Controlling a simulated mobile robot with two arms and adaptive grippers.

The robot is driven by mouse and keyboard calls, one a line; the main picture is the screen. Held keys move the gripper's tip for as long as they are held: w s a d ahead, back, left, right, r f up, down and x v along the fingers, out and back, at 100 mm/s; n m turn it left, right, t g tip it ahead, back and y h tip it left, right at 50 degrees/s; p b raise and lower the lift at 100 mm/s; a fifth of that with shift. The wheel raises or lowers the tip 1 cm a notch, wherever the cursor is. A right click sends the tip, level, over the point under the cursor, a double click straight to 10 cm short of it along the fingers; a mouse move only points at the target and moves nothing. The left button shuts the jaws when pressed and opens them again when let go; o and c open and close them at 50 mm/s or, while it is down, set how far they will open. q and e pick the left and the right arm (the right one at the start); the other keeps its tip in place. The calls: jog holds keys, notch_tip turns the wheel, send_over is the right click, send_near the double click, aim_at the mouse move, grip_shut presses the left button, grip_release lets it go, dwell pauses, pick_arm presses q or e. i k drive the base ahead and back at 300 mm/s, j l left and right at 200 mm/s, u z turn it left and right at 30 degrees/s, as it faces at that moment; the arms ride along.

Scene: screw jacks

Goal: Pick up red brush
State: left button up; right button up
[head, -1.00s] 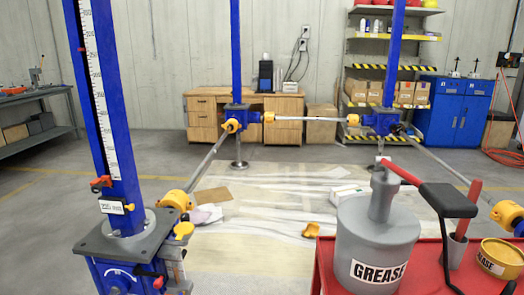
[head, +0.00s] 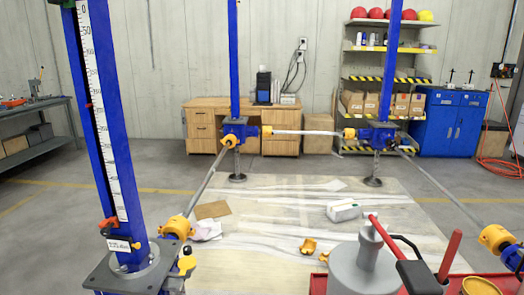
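The red brush (head: 450,254) shows as a slanted red handle at the lower right of the head view. It stands just right of the grease pump's black lever grip (head: 418,277). Neither of my grippers is in view.
A grey grease pump (head: 364,270) stands left of the brush on a red cart (head: 318,284). A yellow tin (head: 481,286) is to the right. A blue screw jack column (head: 108,130) rises at the left.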

aim_at(455, 239)
jog(key=k+l+z, duration=0.15)
jog(key=z, duration=1)
